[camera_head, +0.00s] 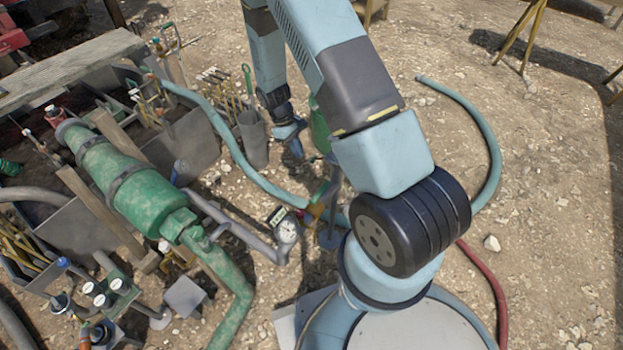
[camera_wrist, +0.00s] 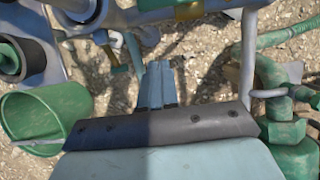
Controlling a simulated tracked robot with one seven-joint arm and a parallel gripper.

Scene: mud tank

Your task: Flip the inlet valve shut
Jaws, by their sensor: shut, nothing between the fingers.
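A green mud-streaked tank (camera_head: 140,190) and green pipe (camera_head: 228,275) lie at left. A grey bin of rods (camera_head: 252,140) stands left of my gripper. A green bucket (camera_wrist: 45,112) is at left in the wrist view. Gravel at right is mostly clear.

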